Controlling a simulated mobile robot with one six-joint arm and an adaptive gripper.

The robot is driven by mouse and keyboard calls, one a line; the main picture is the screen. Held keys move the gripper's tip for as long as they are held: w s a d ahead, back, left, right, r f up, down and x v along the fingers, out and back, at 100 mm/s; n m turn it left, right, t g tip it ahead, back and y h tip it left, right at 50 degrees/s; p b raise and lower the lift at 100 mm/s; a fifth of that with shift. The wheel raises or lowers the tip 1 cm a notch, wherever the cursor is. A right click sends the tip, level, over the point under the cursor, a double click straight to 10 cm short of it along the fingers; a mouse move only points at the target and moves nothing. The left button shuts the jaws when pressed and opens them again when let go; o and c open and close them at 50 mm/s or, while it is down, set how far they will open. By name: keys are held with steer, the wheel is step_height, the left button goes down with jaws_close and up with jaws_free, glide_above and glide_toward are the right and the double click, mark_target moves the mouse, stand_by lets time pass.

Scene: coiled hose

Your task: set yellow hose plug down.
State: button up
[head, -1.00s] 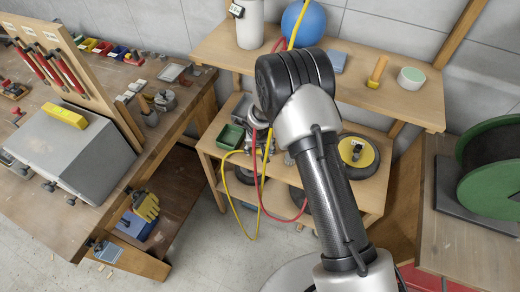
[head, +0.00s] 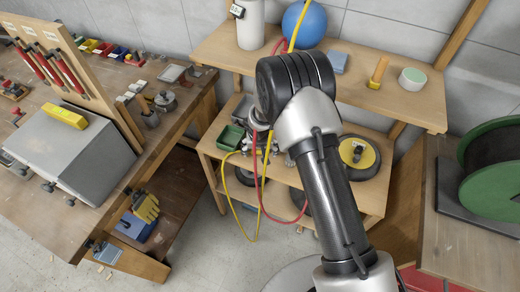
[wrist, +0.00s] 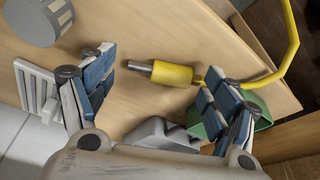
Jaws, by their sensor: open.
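The yellow hose plug (wrist: 172,74), a yellow sleeve with a grey metal tip, lies on the pale wooden shelf (wrist: 120,28) in the wrist view. The yellow hose (wrist: 290,45) bends up at the right in the wrist view and hangs in a loop below the shelf in the head view (head: 233,203). My gripper (wrist: 156,88) is open, with its blue-padded fingers spread on either side of the plug. The right finger is close to the plug's hose end; I cannot tell whether they touch. In the head view my arm hides most of the gripper and the plug.
A green bin (head: 231,138) stands on the lower shelf, partly behind my right finger in the wrist view. A grey cylinder (wrist: 40,20) is at the upper left there. A red hose (head: 258,175) hangs beside the yellow one. A yellow disc (head: 359,153) lies right of my arm.

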steer(key=p+v, duration=0.3)
steer(key=v, duration=0.9)
steer(key=shift+r, duration=0.2)
steer(key=s+d+r, duration=0.3)
steer(key=d+r, duration=0.1)
steer(key=r, duration=0.4)
steer(key=s+d+r+m, duration=0.1)
steer(key=s+d+r, duration=0.3)
steer(key=r, duration=0.4)
steer(key=s+d+r, duration=0.3)
steer(key=d+r, duration=0.1)
steer(key=r, duration=0.4)
steer(key=s+d+r, duration=0.2)
steer(key=s+r, duration=0.1)
steer(key=s, duration=0.7)
steer(key=s+d+r+t, duration=0.1)
steer(key=s+d+r, duration=0.2)
steer(key=s, duration=0.7)
steer(key=shift+w+r, duration=0.1)
